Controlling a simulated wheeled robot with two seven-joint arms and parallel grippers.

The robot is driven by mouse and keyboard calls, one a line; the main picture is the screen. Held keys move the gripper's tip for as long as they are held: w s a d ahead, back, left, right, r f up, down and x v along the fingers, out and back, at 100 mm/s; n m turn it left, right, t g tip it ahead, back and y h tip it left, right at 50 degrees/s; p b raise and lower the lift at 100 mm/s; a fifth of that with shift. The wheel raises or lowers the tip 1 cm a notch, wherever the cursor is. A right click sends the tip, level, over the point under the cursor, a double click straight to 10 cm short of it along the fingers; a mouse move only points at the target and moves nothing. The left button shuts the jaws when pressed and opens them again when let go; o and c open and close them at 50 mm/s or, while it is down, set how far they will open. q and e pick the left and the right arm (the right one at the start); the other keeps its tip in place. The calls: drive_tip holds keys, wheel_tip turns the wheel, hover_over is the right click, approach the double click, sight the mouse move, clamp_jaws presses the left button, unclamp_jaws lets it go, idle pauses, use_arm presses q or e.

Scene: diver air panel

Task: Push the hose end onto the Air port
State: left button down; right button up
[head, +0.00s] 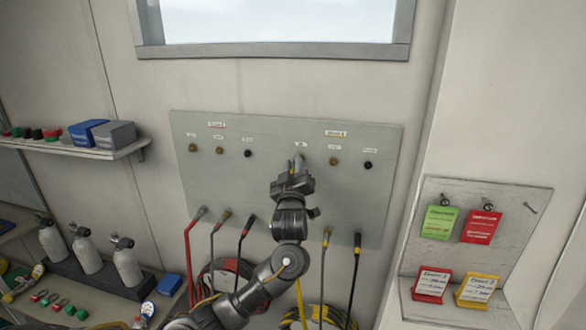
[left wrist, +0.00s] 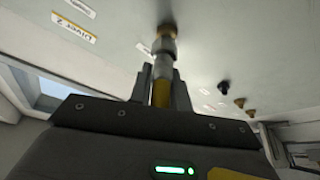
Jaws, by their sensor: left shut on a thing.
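The grey air panel (head: 285,195) on the wall has a row of ports under pink and orange labels. My left gripper (head: 296,168) is in front of the panel at the port (head: 305,159) left-most under the orange label, whose small tag is too small to read surely. In the left wrist view the gripper (left wrist: 161,88) is shut on a hose end (left wrist: 162,69) with a yellow hose below its metal sleeve. The hose end points at the port (left wrist: 164,42) and lines up with it. They appear to touch; I cannot tell how far it is pushed on. My right gripper is not in view.
Other hose ends, such as a red one (head: 202,211) and a black one (head: 357,240), hang along the panel's lower edge. Neighbouring ports (head: 335,161) flank the gripper. A shelf with boxes (head: 115,134) is left; a tag board (head: 478,235) is right.

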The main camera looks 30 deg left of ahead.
use_arm(q)
drive_tip(key=shift+w+a, duration=0.15)
drive_tip(key=shift+w, duration=0.25)
drive_tip(key=shift+w+a+r+b, duration=0.1)
drive_tip(key=shift+r+b, duration=0.2)
drive_tip(key=shift+b, duration=0.1)
idle(0.6)
drive_tip(key=c, duration=1.7)
unclamp_jaws()
drive_tip(key=o, duration=0.5)
drive_tip(key=shift+w+f, duration=0.3)
drive_tip(key=shift+c, duration=0.2)
drive_tip(key=shift+s, duration=0.1)
drive_tip(key=b+v, duration=0.4)
drive_tip(key=v, duration=0.6)
drive_tip(key=shift+s+f+b, duration=0.15)
drive_tip(key=shift+s+b, duration=0.1)
drive_tip(key=shift+b, duration=0.05)
